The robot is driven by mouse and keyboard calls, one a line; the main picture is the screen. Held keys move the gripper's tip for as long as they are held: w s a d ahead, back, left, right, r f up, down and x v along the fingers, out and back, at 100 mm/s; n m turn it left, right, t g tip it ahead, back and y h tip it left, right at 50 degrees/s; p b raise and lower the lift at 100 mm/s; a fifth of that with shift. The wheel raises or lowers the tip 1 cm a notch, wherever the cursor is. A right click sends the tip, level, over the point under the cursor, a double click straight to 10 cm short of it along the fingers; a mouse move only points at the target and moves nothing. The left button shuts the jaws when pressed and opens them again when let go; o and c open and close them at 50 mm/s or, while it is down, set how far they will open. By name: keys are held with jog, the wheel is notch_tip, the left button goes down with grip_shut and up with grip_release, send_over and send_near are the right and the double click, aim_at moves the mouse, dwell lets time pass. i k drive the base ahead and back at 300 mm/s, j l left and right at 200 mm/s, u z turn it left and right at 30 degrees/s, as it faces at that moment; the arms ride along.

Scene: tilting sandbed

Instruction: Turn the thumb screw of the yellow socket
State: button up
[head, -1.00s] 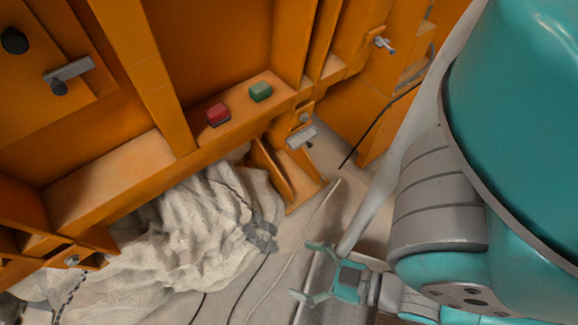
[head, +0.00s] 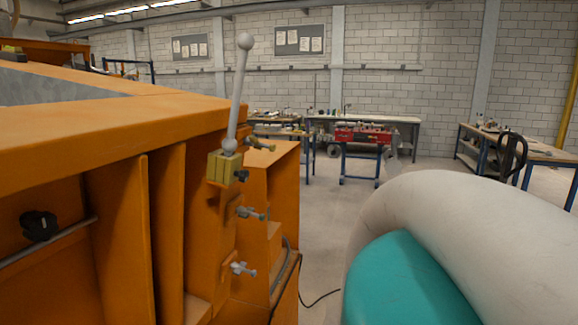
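The yellow socket (head: 217,170) sits at the near right corner of the orange sandbed frame, left of centre. A grey rod (head: 239,95) with a ball at its top stands in it, leaning slightly right. A small dark thumb screw (head: 241,176) sticks out from the right side of the socket. My gripper is out of view; only the white and teal links of my arm show at the lower right, apart from the socket.
A black knob (head: 39,226) is at left. Open floor (head: 320,235) lies right of the frame. Workbenches stand behind.

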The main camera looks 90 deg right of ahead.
aim_at(243, 175)
jog(key=z, duration=1.35)
jog(key=k, duration=0.05)
